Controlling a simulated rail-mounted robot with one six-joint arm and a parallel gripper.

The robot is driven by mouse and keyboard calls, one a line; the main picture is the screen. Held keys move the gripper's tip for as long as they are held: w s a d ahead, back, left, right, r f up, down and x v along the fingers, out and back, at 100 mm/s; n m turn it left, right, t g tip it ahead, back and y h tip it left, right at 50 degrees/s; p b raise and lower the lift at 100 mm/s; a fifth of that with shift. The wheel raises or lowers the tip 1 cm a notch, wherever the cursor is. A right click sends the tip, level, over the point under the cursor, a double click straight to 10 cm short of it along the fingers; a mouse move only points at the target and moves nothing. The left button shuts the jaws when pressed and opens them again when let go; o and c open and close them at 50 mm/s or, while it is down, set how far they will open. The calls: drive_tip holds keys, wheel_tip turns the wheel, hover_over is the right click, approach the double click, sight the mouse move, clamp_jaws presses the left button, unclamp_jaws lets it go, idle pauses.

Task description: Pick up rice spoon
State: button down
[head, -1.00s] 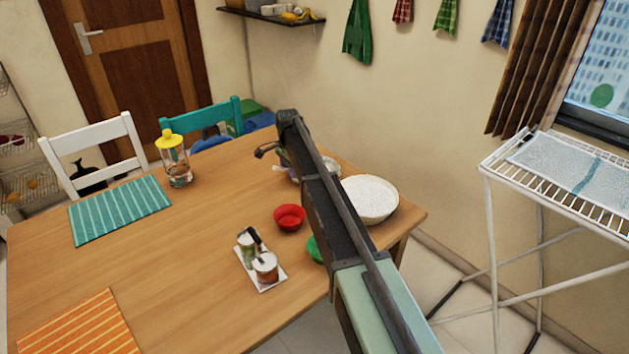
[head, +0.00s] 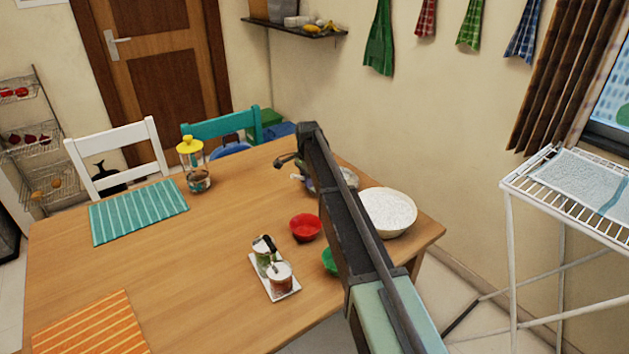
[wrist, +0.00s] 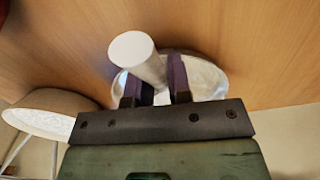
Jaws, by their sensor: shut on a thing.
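In the wrist view my gripper (wrist: 156,78) has its two purple-padded fingers either side of a thick white rod with a round end, which I take to be the handle of the rice spoon (wrist: 132,50). The gripper is shut on it. The rod's end points up and left, toward the camera; the rest of the spoon is hidden behind the fingers. A pale, shiny round dish (wrist: 208,80) lies behind the fingers. In the head view my arm hides most of the gripper and the spoon; part of the dish (head: 348,178) shows beside the arm.
A white bowl of rice (head: 388,212) stands right of my arm near the table's edge. A red bowl (head: 305,227), a partly hidden green bowl (head: 329,261) and a small tray (head: 287,294) with two jars are left of it.

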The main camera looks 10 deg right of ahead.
wheel_tip(320, 180, up, 20)
drive_tip(key=p, duration=1.9)
drive_tip(key=shift+f, duration=0.2)
